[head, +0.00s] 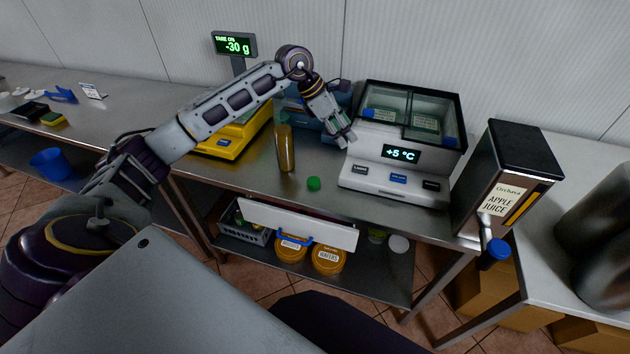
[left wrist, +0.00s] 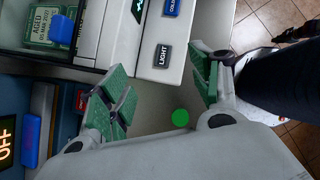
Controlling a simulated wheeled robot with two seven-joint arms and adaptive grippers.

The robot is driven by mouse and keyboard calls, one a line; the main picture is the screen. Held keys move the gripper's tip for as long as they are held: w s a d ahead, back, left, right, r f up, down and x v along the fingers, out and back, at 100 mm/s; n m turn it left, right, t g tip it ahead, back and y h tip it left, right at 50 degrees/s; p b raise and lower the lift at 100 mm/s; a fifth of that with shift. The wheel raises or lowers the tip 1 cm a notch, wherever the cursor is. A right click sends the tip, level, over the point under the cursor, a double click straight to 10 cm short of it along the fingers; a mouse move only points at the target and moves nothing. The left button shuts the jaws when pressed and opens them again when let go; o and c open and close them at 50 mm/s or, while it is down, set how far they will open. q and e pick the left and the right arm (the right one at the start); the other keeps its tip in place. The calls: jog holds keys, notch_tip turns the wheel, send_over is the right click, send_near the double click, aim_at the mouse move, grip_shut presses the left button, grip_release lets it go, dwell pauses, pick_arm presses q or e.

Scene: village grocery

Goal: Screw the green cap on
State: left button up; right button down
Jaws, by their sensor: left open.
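The green cap (head: 314,184) lies on the steel table near its front edge. It also shows in the left wrist view (left wrist: 180,118), below the space between my fingers. A tall clear bottle (head: 286,148) with brown contents stands upright just left of the cap and behind it; its top is partly hidden, so I cannot tell its mouth. My left gripper (head: 343,138) is above the table, right of the bottle and close to the white cooler. In the left wrist view its green-padded fingers (left wrist: 161,75) are spread with nothing between them. My right gripper does not show.
The white cooler (head: 394,179) reading +5 °C stands right of the cap. A yellow scale (head: 232,137) stands left of the bottle, its display (head: 236,45) reading -30 g. An apple juice dispenser (head: 503,180) stands at the right. Bare steel table surrounds the cap.

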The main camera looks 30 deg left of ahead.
pick_arm(q)
jog(key=s+a+f+m+g+y, duration=0.2)
jog(key=s+a+f+g+y, duration=0.1)
jog(key=s+a, duration=0.3)
jog(key=shift+a+f+m+y, duration=0.3)
jog(key=shift+a+m+y, duration=0.1)
jog(key=shift+a+y, duration=0.35)
jog(key=shift+w, duration=0.1)
send_over(312, 180)
notch_tip(312, 180, down, 8)
jog(key=shift+a+f, duration=0.1)
jog(key=shift+f, duration=0.2)
jog(key=shift+f, duration=0.1)
